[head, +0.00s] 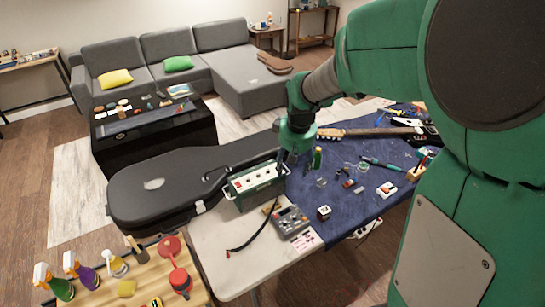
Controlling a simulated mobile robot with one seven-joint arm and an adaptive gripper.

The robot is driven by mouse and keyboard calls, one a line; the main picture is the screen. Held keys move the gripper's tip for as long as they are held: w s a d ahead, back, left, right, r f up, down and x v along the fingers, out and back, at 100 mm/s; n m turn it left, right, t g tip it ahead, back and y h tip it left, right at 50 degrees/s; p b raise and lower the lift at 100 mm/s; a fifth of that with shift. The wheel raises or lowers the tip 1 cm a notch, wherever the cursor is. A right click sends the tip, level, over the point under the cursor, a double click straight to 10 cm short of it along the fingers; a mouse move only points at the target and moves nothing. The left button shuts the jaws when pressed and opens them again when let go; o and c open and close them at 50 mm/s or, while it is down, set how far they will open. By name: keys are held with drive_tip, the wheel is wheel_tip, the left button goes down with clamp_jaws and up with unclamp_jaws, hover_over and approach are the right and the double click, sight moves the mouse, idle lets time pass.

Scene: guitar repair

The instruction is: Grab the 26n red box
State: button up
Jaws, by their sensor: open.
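A small red box-like item (348,184) lies on the blue cloth (340,200) on the work table. It is too small to read any marking, so I cannot tell whether it is the 26n red box. A white item with a red part (387,189) lies to its right. My gripper (287,163) points down from my green arm above the back left part of the cloth, left of the red item. It is open, and I see nothing held. Its fingertips are dark and small, close to the green amplifier-like box in the picture.
The green amplifier-like box (257,188), a grey device (292,221) and a small cube (323,212) stand near my gripper. A guitar (365,131) lies at the back. A black guitar case (155,186) is left; spray bottles (85,272) stand on a wooden surface.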

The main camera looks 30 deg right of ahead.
drive_tip(key=w+d+f+g, duration=0.1)
drive_tip(key=w+d+f, duration=0.1)
drive_tip(key=d+f, duration=0.95)
drive_tip(key=g, duration=0.1)
hover_over(325, 209)
wheel_tip(325, 209, down, 13)
drive_tip(key=shift+a+y+p, duration=0.1)
drive_tip(key=shift+y+p, duration=0.2)
drive_tip(key=shift+y, duration=0.1)
drive_tip(key=shift+f, duration=0.1)
drive_tip(key=shift+f+b, duration=0.55)
drive_tip(key=shift+f, duration=3.7)
drive_tip(key=shift+f+b, duration=0.5)
drive_tip(key=shift+f, duration=2.1)
